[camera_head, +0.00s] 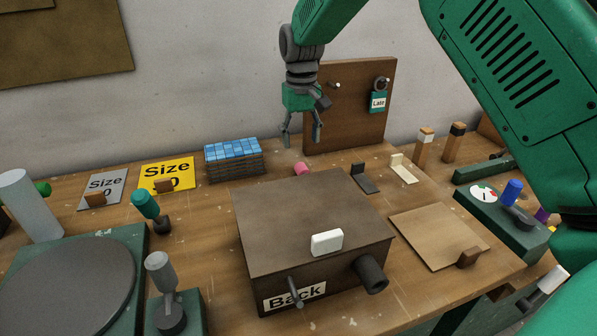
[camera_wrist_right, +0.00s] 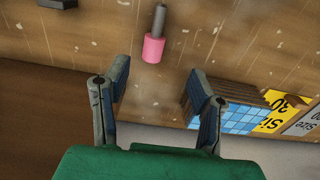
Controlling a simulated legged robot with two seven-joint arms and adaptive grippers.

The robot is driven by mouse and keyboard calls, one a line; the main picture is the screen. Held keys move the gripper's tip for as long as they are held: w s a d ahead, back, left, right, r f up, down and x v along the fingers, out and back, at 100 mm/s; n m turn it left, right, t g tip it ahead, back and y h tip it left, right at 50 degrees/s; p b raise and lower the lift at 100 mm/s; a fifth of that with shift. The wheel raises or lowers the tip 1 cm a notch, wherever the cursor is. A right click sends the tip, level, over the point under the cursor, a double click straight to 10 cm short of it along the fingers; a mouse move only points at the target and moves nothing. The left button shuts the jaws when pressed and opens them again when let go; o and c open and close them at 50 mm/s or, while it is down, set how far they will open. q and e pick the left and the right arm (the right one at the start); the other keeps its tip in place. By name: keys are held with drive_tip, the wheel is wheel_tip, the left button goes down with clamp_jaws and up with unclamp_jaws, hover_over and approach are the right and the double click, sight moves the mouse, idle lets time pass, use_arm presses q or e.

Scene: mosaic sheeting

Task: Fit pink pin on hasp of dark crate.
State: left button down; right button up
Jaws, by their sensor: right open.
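The pink pin (camera_head: 303,169) lies on the table just behind the dark crate (camera_head: 300,215), whose back edge partly hides it in the head view. In the right wrist view the pin shows a pink head (camera_wrist_right: 153,48) and a grey shaft (camera_wrist_right: 159,18). My right gripper (camera_head: 302,142) is open and empty, pointing down above and behind the pin; the pin is beyond its fingertips (camera_wrist_right: 158,70), apart from them. The crate is closed, with a white block (camera_head: 326,242) and a dark cylinder (camera_head: 370,274) at its front; I cannot tell which part is the hasp. My left gripper is not in view.
A stack of blue mosaic sheets (camera_head: 233,150) stands left of the gripper. An upright brown board (camera_head: 350,105) is close behind it. Small dark (camera_head: 365,178) and cream (camera_head: 404,169) brackets stand right of the pin. A flat tan board (camera_head: 440,236) lies right of the crate.

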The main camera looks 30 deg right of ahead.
sight(304, 169)
drive_tip(key=f, duration=0.5)
drive_tip(key=shift+d+f, duration=0.1)
drive_tip(key=shift+d, duration=0.15)
drive_tip(key=shift+d+f, duration=0.2)
drive_tip(key=shift+d, duration=0.1)
drive_tip(key=f, duration=0.2)
drive_tip(key=f+b, duration=0.1)
drive_tip(key=f, duration=0.1)
drive_tip(key=shift+s+a+f, duration=0.15)
drive_tip(key=shift+s+f, duration=0.05)
drive_tip(key=shift+w+a+f, duration=0.1)
drive_tip(key=shift+a+f, duration=0.1)
drive_tip(key=shift+a, duration=0.15)
drive_tip(key=shift+d, duration=0.25)
drive_tip(key=c, duration=1.1)
drive_tip(key=shift+d+f, duration=0.1)
drive_tip(key=shift+d, duration=0.25)
clamp_jaws()
drive_tip(key=shift+a, duration=0.1)
